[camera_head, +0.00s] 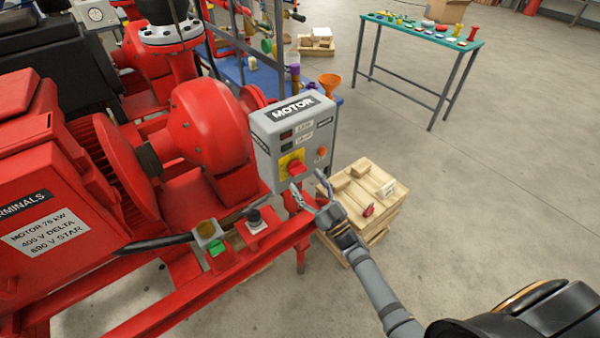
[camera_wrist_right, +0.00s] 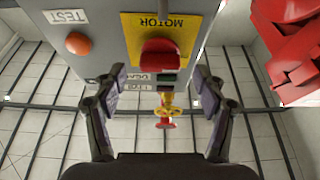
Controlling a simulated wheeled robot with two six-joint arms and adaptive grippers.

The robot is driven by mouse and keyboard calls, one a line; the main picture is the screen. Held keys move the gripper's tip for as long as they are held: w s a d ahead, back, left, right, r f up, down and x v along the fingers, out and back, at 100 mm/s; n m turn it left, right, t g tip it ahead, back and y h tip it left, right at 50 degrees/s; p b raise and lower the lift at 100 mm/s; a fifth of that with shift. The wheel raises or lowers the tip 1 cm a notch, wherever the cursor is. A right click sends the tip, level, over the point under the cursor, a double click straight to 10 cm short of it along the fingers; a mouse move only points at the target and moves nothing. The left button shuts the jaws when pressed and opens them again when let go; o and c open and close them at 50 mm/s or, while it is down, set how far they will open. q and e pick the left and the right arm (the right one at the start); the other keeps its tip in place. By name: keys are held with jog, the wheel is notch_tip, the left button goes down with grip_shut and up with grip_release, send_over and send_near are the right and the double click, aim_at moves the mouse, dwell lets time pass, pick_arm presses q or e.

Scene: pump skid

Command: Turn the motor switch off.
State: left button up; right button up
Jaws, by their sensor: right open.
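The grey control box (camera_head: 259,135) with a MOTOR label stands on a post beside the red pump. Its motor switch is a red knob (camera_head: 295,167) on a yellow plate. The knob also shows in the right wrist view (camera_wrist_right: 160,55), under the word MOTOR. My right gripper (camera_head: 308,187) is open, its fingertips just in front of and below the knob. In the right wrist view its two fingers (camera_wrist_right: 158,85) are spread, with the knob ahead between and just beyond their tips. No contact is clear. My left gripper is not in view.
An orange button (camera_wrist_right: 78,43) labelled TEST sits beside the switch. A red motor (camera_head: 60,190) and frame fill the left. A wooden crate (camera_head: 385,219) stands close behind my right gripper. A green-topped table (camera_head: 425,35) is farther back. The floor at right is clear.

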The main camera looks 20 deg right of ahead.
jog(key=v, duration=0.7)
jog(key=shift+s, duration=0.3)
jog(key=shift+d+f, duration=0.1)
jog(key=shift+d, duration=0.05)
jog(key=s+d+f+m+g+h, duration=0.1)
jog(key=s+d+f+g+h, duration=0.15)
jog(key=f, duration=0.75)
jog(key=s+d+f+m+g+h, duration=0.1)
jog(key=s+d+f+g+h, duration=0.15)
jog(key=f, duration=0.65)
jog(key=s+d+f+m+g+h, duration=0.1)
jog(key=s+f+m+g+h, duration=0.15)
jog(key=f, duration=0.75)
jog(key=s+f+g, duration=0.6)
jog(key=s+f, duration=0.3)
jog(key=s, duration=0.6)
jog(key=s+d+f+g, duration=0.1)
jog(key=s+f+g, duration=0.5)
jog(key=s, duration=0.9)
notch_tip(320, 180, down, 3)
jog(key=shift+s+f+n+h, duration=0.1)
jog(key=shift+s+n+h, duration=0.25)
jog(key=shift+h, duration=0.1)
jog(key=shift+w+d, duration=0.1)
jog(key=shift+d, duration=0.05)
